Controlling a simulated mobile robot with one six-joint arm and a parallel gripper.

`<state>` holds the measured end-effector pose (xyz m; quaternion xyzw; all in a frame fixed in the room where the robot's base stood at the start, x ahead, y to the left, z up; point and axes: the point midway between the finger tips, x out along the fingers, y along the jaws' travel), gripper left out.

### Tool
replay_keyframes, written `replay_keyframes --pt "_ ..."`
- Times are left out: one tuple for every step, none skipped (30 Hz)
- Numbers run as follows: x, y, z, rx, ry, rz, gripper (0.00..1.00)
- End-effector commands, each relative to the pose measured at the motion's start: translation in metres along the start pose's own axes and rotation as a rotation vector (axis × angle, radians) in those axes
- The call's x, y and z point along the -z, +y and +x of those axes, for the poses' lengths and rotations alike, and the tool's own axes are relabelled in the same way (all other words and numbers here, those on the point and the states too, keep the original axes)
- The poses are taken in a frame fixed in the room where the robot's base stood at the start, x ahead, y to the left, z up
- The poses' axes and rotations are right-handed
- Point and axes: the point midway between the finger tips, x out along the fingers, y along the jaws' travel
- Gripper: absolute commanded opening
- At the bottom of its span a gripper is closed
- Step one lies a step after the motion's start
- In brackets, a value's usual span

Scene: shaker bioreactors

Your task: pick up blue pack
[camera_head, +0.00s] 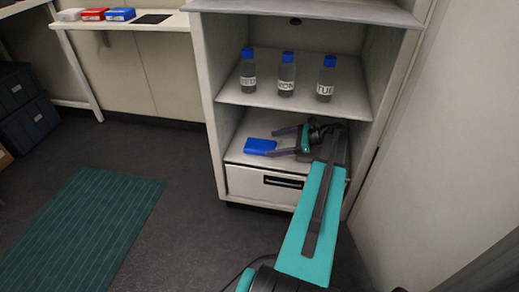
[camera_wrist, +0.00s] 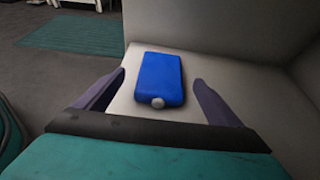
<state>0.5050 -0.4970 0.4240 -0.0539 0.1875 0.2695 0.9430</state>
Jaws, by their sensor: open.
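The blue pack (camera_head: 260,146) lies flat on the lower shelf of the white cabinet, near the shelf's left side. In the wrist view the blue pack (camera_wrist: 158,78) lies between and ahead of my fingers, with a pale round cap at its near end. My gripper (camera_head: 273,142) is open, low over the same shelf, with its fingers pointing left toward the pack. In the wrist view my gripper (camera_wrist: 160,82) has one purple finger on each side of the pack's near end, with a gap to both. I cannot tell whether the fingertips touch the shelf.
Three bottles with blue caps (camera_head: 286,75) stand on the shelf above my gripper. A drawer (camera_head: 264,186) is below the lower shelf. A side bench (camera_head: 168,22) holds red and blue boxes. A green mat (camera_head: 85,225) lies on the open floor at left.

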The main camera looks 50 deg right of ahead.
Motion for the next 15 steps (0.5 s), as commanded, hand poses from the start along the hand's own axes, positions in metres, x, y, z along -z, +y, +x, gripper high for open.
replay_keyframes --pt "0.000 0.000 0.000 0.000 0.000 0.000 0.88" --pt "0.000 0.000 0.000 0.000 0.000 0.000 0.88" --pt "0.000 0.000 0.000 0.000 0.000 0.000 0.88" --pt "0.000 0.000 0.001 0.000 0.000 0.000 0.88" --pt "0.000 0.000 0.001 0.000 0.000 0.000 0.88" --pt "0.001 0.000 0.003 0.000 0.000 0.000 0.88" --pt "0.001 0.000 0.004 -0.001 0.000 0.000 0.88" --pt "0.001 0.000 0.006 -0.001 0.000 0.000 0.88" --pt "0.002 0.000 0.010 -0.001 0.000 0.000 0.88" --pt "0.002 0.000 0.013 -0.002 0.000 0.000 0.88" --pt "0.002 0.000 0.016 -0.002 0.000 0.000 0.88" --pt "0.003 0.000 0.020 -0.002 0.000 0.000 0.88" --pt "0.003 -0.001 0.023 -0.001 0.000 0.000 0.88" --pt "0.004 -0.001 0.026 -0.001 0.000 0.000 0.88" --pt "0.004 -0.001 0.031 -0.001 0.000 0.000 0.88"
